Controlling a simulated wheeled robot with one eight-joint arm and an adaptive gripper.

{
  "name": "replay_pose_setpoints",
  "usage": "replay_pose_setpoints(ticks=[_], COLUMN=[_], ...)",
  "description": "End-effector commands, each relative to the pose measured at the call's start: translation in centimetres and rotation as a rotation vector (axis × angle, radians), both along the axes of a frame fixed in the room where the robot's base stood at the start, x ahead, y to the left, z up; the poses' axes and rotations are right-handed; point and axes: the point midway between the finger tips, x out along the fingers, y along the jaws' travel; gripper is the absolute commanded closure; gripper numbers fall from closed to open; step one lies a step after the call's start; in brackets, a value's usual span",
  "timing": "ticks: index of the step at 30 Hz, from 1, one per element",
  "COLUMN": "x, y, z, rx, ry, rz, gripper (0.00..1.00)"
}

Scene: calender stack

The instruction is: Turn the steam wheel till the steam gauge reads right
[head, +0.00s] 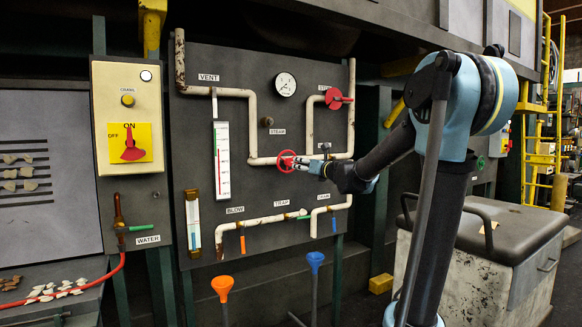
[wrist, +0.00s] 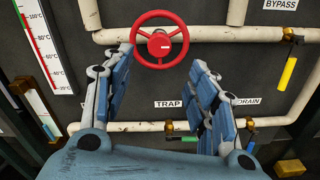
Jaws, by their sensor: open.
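The red steam wheel (head: 287,161) sits on the cream pipe at the middle of the dark panel, below a STEAM label. It also shows at the top of the wrist view (wrist: 160,40), with a rim, spokes and a hub. The round white gauge (head: 285,84) is above it on the panel; its needle is too small to read. My gripper (head: 303,163) is just right of the wheel in the head view. In the wrist view my gripper (wrist: 160,58) is open and empty, its fingers spread towards either side of the wheel. I cannot tell whether they touch it.
Another red handle (head: 334,98) is at the panel's upper right. A yellow bypass lever (wrist: 287,74) shows in the wrist view. Lower pipes carry TRAP and DRAIN labels. Orange (head: 222,288) and blue (head: 315,262) funnels stand below. A white cabinet (head: 480,262) is at the right.

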Motion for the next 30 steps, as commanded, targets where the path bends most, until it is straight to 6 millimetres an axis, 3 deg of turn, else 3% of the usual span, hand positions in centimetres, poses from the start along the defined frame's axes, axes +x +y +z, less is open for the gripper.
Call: replay_pose_setpoints(ticks=[18,30], x=[7.2,8.8], y=[4.9,6.0], z=[0.0,0.0], rx=[-0.001,-0.001], ry=[0.000,0.000], rz=[0.001,0.001], gripper=[0.47,0.47])
